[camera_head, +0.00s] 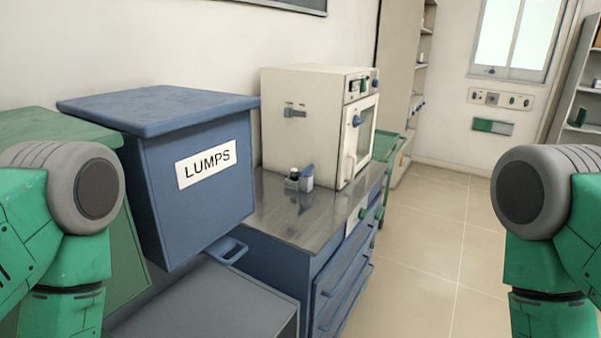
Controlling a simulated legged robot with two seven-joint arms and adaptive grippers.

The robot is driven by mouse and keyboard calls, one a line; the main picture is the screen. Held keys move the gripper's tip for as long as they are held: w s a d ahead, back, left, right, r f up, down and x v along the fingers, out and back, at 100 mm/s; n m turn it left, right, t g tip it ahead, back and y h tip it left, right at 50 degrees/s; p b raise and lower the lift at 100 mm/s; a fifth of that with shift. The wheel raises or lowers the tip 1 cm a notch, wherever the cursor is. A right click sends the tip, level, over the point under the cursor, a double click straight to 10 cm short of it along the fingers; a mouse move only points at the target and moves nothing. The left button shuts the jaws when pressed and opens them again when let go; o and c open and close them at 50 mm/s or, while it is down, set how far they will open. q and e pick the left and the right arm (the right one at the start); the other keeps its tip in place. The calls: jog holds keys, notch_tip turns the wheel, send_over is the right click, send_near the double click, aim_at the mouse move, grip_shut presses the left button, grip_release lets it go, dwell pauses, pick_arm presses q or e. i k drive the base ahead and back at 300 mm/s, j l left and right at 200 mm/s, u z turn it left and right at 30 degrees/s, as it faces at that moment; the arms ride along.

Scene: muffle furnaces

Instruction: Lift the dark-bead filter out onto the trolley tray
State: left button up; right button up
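No dark-bead filter can be made out in this view. A cream muffle furnace (303,122) stands on the metal-topped bench, its door on the right side with a blue knob. Part of a green trolley (390,148) shows behind the bench's far end; its tray is mostly hidden. Small bottles (300,179), one with a dark cap and one blue and white, stand on the bench before the furnace. My green arms show at the left and right edges, but neither gripper is in the picture.
A blue bin labelled LUMPS (196,180) stands at the left, with a green bin (125,245) beside it. The bench (283,222) has blue drawers with protruding handles. Tiled floor (430,262) is clear to the right. Shelves (573,105) stand at the far right.

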aim_at(294, 177)
jog(key=i+l, duration=1)
jog(key=l, duration=0.2)
jog(key=i+l, duration=0.5)
jog(key=i+l+u, duration=0.1)
jog(key=u, duration=0.35)
jog(key=l+u, duration=0.2)
jog(key=u, duration=0.25)
jog(key=i+l+u, duration=0.1)
jog(key=u, duration=0.35)
jog(key=l+u, duration=0.3)
jog(key=u, duration=0.15)
